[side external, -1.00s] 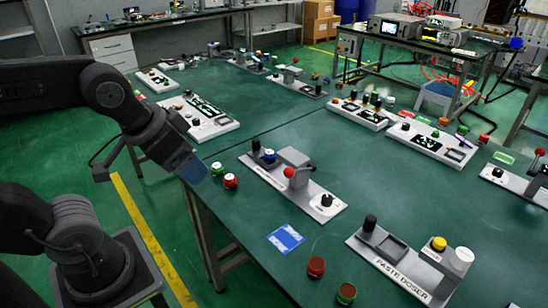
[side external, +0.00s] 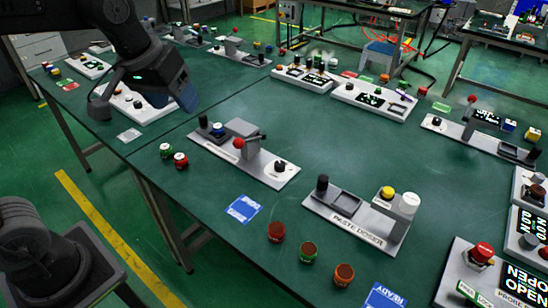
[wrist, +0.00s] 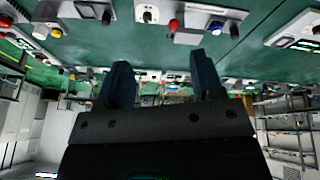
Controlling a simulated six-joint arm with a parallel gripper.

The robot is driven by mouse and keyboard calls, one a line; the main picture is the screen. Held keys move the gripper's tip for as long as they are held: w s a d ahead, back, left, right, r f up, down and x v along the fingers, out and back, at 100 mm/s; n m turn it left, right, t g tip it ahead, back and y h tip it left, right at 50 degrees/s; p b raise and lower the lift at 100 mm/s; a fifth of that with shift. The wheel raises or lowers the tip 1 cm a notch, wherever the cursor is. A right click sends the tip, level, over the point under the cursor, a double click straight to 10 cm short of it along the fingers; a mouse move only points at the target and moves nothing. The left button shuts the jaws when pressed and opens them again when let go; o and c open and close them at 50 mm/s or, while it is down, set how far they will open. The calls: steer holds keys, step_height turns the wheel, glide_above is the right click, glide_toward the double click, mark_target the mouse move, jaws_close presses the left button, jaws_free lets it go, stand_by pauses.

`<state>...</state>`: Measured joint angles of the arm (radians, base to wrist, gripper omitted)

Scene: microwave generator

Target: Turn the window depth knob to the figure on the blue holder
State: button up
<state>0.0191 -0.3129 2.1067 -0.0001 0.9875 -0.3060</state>
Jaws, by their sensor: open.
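My gripper (side external: 186,98) is in the upper left of the side view, above the green table, with dark blue fingers. In the wrist view its two fingers (wrist: 161,80) stand apart with nothing between them. A grey station with a red ball lever carries a black knob on a white dial (side external: 280,166); it is well away from my gripper. I cannot read which knob is the window depth knob. Blue cards lie on the table, one left of centre (side external: 243,208) and one marked READY (side external: 385,297); I cannot make out a blue holder for certain.
The PASTE DOSER station (side external: 352,230) stands right of centre. Red and green jars (side external: 174,156) sit near the left table edge, and orange-brown cups (side external: 308,252) at the front. More stations line the back and right. The table middle is fairly clear.

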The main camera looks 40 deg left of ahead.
steer(key=w+d+f+n+g, duration=0.1)
steer(key=w+f+n+g, duration=0.15)
steer(key=w, duration=0.85)
steer(key=n+g, duration=0.2)
steer(key=n, duration=0.5)
glide_above(280, 164)
step_height(280, 164, down, 16)
steer(key=shift+m, duration=0.25)
step_height(280, 164, down, 13)
steer(key=shift+f, duration=0.15)
steer(key=c, duration=0.9)
